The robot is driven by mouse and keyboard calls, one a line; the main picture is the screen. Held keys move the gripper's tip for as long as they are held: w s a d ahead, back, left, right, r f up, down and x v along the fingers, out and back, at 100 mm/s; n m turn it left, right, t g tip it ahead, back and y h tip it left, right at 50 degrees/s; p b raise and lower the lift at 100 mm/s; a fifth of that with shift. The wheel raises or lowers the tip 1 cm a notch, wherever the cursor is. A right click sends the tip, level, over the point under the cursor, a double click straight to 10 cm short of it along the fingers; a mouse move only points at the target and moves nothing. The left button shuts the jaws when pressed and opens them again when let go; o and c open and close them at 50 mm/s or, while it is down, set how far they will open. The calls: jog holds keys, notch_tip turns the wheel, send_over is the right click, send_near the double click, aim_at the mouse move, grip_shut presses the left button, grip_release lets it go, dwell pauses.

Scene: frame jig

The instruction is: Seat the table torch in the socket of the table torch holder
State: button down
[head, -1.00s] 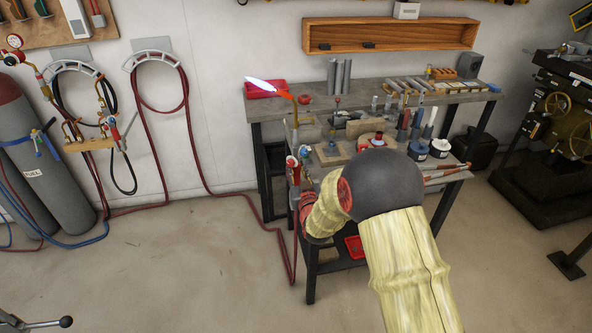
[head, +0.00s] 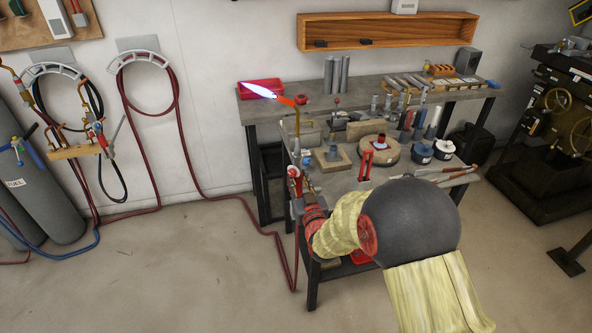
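The table torch (head: 297,128) is lit and stands roughly upright at the table's left front side. Its brass neck bends over to an orange tip, and a pale blue-violet flame points left. My gripper (head: 296,182) is around the torch's lower body and appears shut on it; the fingers are small and partly hidden. A red upright stand (head: 367,158) on the table, right of the torch, may be the table torch holder; its socket cannot be made out. The torch is apart from this stand.
The table (head: 345,180) also carries a square block (head: 333,158), a round block (head: 378,151) and two dark pots (head: 419,151). A red hose (head: 292,270) hangs from the torch side to the floor. A red tray (head: 262,88) lies on the back bench.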

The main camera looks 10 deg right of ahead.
aim_at(298, 194)
jog(key=shift+r, duration=0.1)
jog(key=shift+f+b, duration=0.6)
jog(key=shift+f, duration=0.95)
jog(key=shift+w+f+b, duration=0.1)
jog(key=shift+f+b, duration=1.35)
jog(key=shift+f, duration=0.15)
jog(key=shift+f, duration=0.65)
jog(key=c, duration=1.5)
grip_release()
jog(key=shift+o, duration=0.2)
jog(key=shift+f, duration=0.1)
jog(key=shift+f, duration=0.1)
jog(key=s, duration=1.2)
